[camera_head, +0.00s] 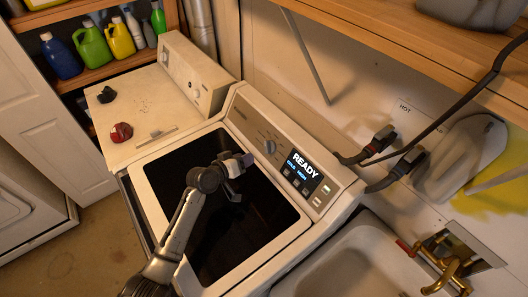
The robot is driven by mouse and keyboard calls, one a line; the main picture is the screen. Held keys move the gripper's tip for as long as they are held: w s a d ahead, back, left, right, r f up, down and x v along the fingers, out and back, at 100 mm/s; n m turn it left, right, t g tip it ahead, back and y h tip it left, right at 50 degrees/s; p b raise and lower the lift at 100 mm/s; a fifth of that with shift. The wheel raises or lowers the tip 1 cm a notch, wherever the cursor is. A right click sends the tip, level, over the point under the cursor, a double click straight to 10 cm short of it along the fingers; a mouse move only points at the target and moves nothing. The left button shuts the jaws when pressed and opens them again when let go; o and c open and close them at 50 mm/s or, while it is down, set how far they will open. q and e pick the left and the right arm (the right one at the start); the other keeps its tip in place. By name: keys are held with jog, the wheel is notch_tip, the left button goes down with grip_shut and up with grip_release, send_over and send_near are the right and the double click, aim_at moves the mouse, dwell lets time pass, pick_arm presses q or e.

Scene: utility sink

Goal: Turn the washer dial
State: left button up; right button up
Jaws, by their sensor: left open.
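The washer (297,228) stands in the middle of the camera_head view with a dark glass lid. Its sloped panel carries a round grey dial (270,147) and a lit display (303,168) reading "READY". My left gripper (245,172) is over the dark lid, a little below and left of the dial in the picture, apart from it. It is open, with nothing seen between its fingers. My left arm comes in from the lower left across the lid. My right gripper is not in view.
Another white machine (150,97) stands left of the washer, with a red object (121,132) and a black object (106,95) on top. A sink (350,262) is at the lower right. Black hoses (375,158) stick out behind the washer. Bottles (92,45) fill a shelf at upper left.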

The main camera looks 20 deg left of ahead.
aim_at(265, 148)
pick_arm(q)
jog(key=b+x, duration=0.2)
jog(key=x, duration=0.1)
jog(key=b+x, duration=0.4)
jog(key=x, duration=0.1)
jog(key=shift+w+d+f, duration=0.1)
jog(key=shift+w+f, duration=0.05)
jog(key=shift+f, duration=0.2)
jog(key=shift+b+x, duration=0.75)
jog(key=shift+x, duration=0.2)
jog(key=shift+w+r, duration=0.1)
jog(key=shift+r, duration=0.1)
jog(key=shift+c, duration=0.9)
grip_shut()
